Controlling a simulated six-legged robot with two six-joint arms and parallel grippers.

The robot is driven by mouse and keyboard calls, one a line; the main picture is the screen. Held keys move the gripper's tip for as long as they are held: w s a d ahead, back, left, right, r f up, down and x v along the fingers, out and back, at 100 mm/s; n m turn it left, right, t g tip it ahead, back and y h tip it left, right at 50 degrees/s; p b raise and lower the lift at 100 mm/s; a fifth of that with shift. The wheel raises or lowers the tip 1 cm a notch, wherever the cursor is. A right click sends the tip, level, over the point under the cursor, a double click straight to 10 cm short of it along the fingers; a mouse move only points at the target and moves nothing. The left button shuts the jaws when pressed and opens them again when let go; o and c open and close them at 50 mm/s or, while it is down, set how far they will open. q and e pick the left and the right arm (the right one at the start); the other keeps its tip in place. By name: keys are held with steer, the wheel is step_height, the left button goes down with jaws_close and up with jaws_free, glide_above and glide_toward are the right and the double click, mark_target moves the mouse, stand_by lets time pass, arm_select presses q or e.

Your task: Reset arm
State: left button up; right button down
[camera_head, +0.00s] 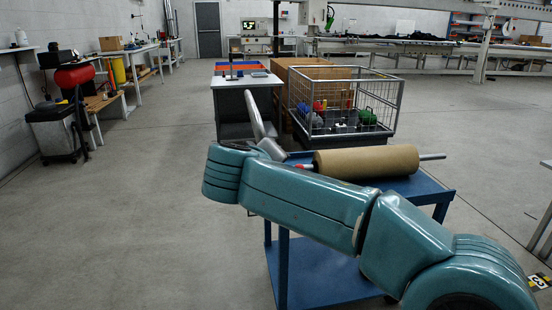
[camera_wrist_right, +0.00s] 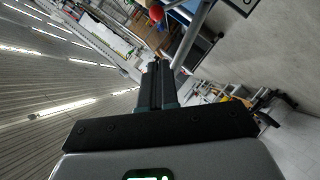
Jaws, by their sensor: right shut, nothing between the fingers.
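My right arm (camera_head: 310,205) comes in from the lower right in the head view. Its teal links cross bent in front of a blue cart (camera_head: 320,270), and its far end is at the left. The right gripper's fingers are not clear in the head view. In the right wrist view my right gripper (camera_wrist_right: 159,68) has its dark fingers together, with nothing between them. My left arm and gripper do not show.
A brown roll (camera_head: 367,162) on a metal rod lies on the cart, close behind my arm. Beyond stand a wire cage (camera_head: 393,105) with coloured items and a white-topped table (camera_head: 228,83). A bench (camera_head: 99,101) lines the left wall. Floor at left is clear.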

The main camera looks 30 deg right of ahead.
steer(key=shift+s+a+r, duration=0.1)
steer(key=shift+s+a, duration=0.1)
steer(key=shift+a, duration=0.1)
